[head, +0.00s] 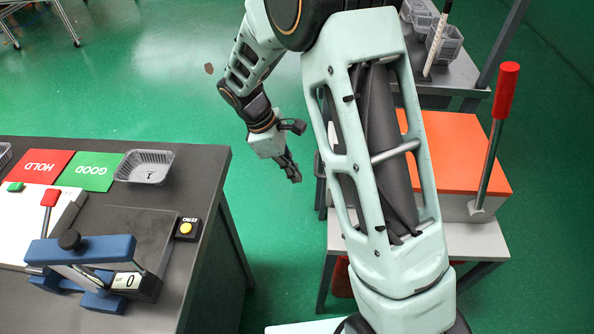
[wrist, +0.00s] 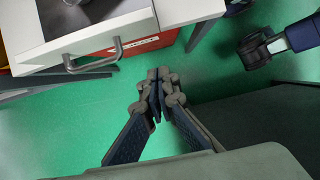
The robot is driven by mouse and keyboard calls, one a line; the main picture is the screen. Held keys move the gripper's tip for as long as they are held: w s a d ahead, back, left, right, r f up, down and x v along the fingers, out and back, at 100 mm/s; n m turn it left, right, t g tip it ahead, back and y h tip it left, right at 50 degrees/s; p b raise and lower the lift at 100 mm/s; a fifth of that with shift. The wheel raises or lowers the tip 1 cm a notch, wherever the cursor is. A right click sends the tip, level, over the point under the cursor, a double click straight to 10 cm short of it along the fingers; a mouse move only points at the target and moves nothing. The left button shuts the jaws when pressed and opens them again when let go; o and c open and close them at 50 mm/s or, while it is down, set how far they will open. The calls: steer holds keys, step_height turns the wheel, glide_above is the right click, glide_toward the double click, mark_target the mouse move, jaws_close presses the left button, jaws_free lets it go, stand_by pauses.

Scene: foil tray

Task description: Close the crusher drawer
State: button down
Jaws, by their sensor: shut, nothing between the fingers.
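The crusher (head: 462,160) stands on a light table at the right of the head view, with an orange top and a red-gripped lever (head: 506,90) standing up at its side. In the wrist view a pale drawer (wrist: 38,48) with a curved metal handle (wrist: 95,57) shows at upper left and appears pulled out. A shiny rounded thing lies in it, cut off by the frame. In the head view my arm hides the drawer. My gripper (head: 293,174) is shut and empty, pointing down over the floor between the two tables. In the wrist view its fingertips (wrist: 160,78) are right of the handle, apart from it.
A dark bench (head: 205,215) stands at left with a blue gauge (head: 95,262), a clear tray (head: 145,167), red and green mats and a yellow button (head: 186,229). A red bin (wrist: 145,44) sits below the drawer. Green floor lies open between bench and crusher table.

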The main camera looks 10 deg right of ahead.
steer(key=s+d+f+b, duration=0.1)
steer(key=d+f, duration=0.5)
steer(key=shift+s+d+f, duration=0.15)
steer(key=shift+d, duration=0.1)
steer(key=s+d, duration=0.1)
steer(key=d, duration=0.5)
steer(key=s+d+p, duration=0.1)
steer(key=d, duration=0.6)
steer(key=s+d+p, duration=0.1)
steer(key=s+d, duration=0.1)
steer(key=d, duration=0.4)
steer(key=shift+d, duration=0.25)
steer(key=shift+d, duration=0.1)
